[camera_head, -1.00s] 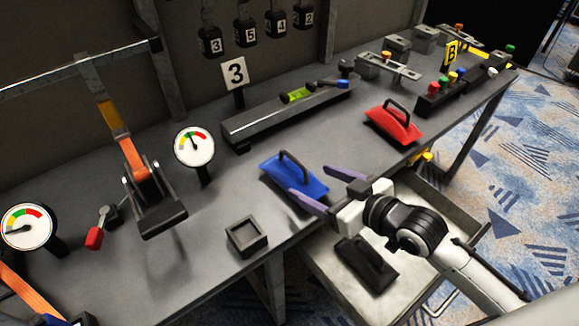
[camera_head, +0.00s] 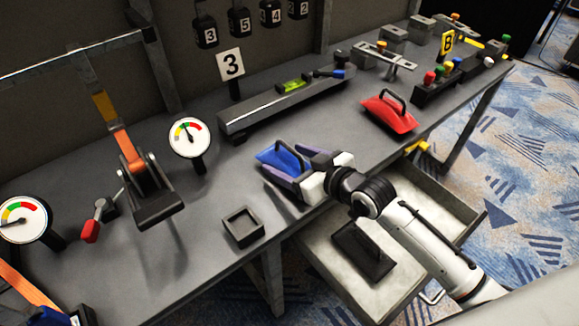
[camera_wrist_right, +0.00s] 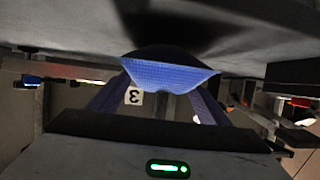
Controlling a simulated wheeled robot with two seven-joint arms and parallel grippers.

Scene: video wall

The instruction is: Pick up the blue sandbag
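The blue sandbag (camera_head: 279,159), with a black loop handle (camera_head: 292,152) on top, lies on the grey bench near its front edge. My right gripper (camera_head: 287,164) reaches in from the right, low over the bench. Its purple fingers are apart, one on each side of the sandbag and handle. In the right wrist view the blue sandbag (camera_wrist_right: 170,73) sits between the two spread fingers (camera_wrist_right: 155,100). I cannot tell whether the fingers touch it. My left gripper is not clearly visible; only a blue and orange piece shows at the lower left corner.
A red sandbag (camera_head: 388,112) lies farther right on the bench. An open drawer (camera_head: 335,275) below holds a black sandbag (camera_head: 362,250). A small square tray (camera_head: 243,228), a gauge (camera_head: 189,138) and a long rail (camera_head: 285,106) stand nearby.

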